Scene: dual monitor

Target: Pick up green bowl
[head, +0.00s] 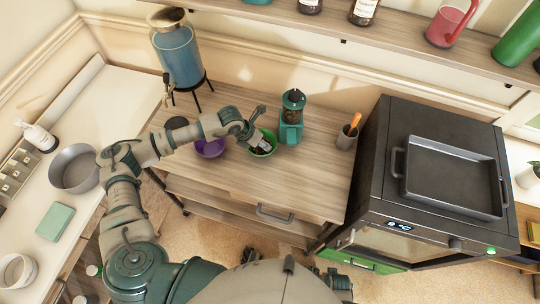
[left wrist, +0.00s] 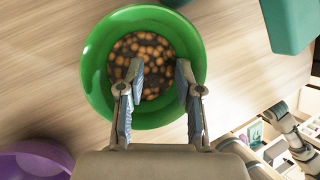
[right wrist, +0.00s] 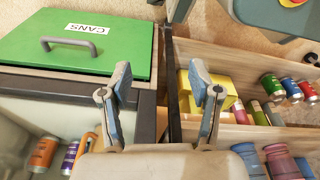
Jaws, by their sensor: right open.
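The green bowl (head: 271,146) stands on the wooden table beside the teal grinder. In the left wrist view the green bowl (left wrist: 98,75) holds many small round brown pieces. My left gripper (left wrist: 158,76) is open over the bowl. Its left finger is above the contents and its right finger is near the right rim. I cannot tell whether either finger touches the bowl. My left gripper also shows at the bowl in the head view (head: 257,140). My right gripper (right wrist: 160,78) is open and empty, above a floor-level area with a green lid and an open drawer.
A purple bowl (head: 210,149) is left of the green bowl. The teal grinder (head: 291,120) is close on its right. A cup with an orange-handled tool (head: 346,138) and a black oven (head: 430,180) stand further right. The green CANS lid (right wrist: 80,45) is below my right gripper.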

